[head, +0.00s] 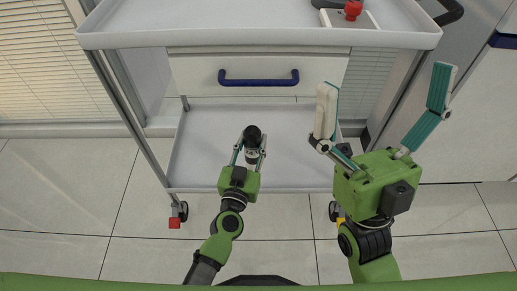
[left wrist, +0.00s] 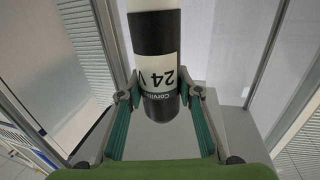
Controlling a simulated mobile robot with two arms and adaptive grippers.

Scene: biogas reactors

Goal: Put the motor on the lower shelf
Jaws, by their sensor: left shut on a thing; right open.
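The motor (left wrist: 155,70) is a cylinder with black and white bands and "24 V" printed on it. My left gripper (left wrist: 160,100) is shut on it, with one finger at each side. In the head view the motor's dark end (head: 252,134) shows at the tips of my left gripper (head: 250,150), over the lower shelf. The lower shelf (head: 205,125) is a light grey tray at the bottom of a cart. I cannot tell whether the motor touches it. My right gripper (head: 385,110) is open and empty, right of the cart's lower shelf.
The cart's top tray (head: 250,37) holds a red-knobbed item (head: 352,10) at its right. Below it is a drawer with a blue handle (head: 258,78). Cart posts stand at both sides. The lower shelf looks otherwise bare.

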